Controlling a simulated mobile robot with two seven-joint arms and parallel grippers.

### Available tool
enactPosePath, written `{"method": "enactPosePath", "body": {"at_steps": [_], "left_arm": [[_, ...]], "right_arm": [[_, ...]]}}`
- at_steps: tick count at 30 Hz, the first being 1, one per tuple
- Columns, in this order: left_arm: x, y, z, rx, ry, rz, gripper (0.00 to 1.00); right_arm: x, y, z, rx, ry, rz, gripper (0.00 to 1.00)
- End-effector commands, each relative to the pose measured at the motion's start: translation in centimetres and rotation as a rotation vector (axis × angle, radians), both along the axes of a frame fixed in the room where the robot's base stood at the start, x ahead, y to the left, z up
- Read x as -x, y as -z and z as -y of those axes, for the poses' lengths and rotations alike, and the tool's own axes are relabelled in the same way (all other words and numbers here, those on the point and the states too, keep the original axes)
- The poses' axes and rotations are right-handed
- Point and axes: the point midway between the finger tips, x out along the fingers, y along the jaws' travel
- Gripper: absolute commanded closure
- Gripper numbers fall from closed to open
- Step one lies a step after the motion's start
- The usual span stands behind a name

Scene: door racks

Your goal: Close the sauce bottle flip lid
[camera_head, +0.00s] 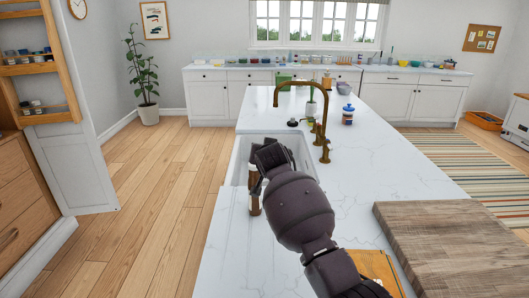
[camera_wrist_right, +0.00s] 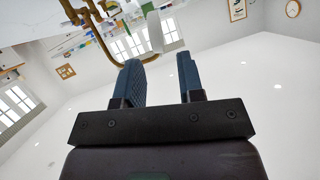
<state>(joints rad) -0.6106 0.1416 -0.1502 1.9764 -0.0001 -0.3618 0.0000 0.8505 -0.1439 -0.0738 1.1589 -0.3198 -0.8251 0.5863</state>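My right gripper (camera_head: 264,158) is over the near part of the sink in the head view, its arm coming in from the lower right. In the right wrist view its two fingers (camera_wrist_right: 160,72) stand apart, with nothing between them. A brown bottle-like item with a pale band (camera_head: 254,190) is just below the gripper, partly hidden by my arm; I cannot tell whether it is the sauce bottle or how its lid stands. My left gripper is not in view.
A brass tap (camera_head: 322,130) arches over the white sink (camera_head: 240,165) close to my gripper. An open door with racks of jars (camera_head: 38,108) stands left. The counter's middle right is clear.

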Motion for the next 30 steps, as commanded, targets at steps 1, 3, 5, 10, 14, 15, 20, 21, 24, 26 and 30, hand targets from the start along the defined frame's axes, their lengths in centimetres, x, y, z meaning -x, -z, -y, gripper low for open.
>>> {"method": "enactPosePath", "body": {"at_steps": [1,3,5,10,14,15,20,21,24,26,30], "left_arm": [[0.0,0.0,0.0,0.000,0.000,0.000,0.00],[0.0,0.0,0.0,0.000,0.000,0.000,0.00],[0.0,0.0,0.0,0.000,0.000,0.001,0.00],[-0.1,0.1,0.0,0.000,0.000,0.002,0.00],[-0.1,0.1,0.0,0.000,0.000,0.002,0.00],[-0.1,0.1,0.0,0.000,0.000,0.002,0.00],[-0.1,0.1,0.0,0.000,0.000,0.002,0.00],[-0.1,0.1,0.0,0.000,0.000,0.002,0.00],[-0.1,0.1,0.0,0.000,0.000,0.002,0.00],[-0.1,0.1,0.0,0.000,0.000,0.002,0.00],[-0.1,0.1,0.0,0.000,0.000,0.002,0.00]], "right_arm": [[-0.5,0.2,0.0,0.001,0.000,-0.001,0.65],[-1.1,0.4,0.0,0.000,0.001,-0.001,0.65],[-1.6,0.6,-0.1,0.001,0.001,0.000,0.65],[-2.7,1.1,-0.2,0.000,0.001,0.000,0.65],[-3.2,1.2,-0.3,0.001,0.000,0.001,0.65],[-3.3,1.3,-0.3,0.001,0.000,0.001,0.65],[-3.4,1.4,-0.3,-0.001,0.000,0.000,0.65],[-3.4,1.4,-0.3,-0.001,0.000,0.000,0.65],[-3.4,1.4,-0.3,-0.001,0.000,0.000,0.65],[-3.4,1.4,-0.3,-0.001,0.000,0.000,0.65],[-3.4,1.4,-0.3,0.000,0.000,0.000,0.86]]}}
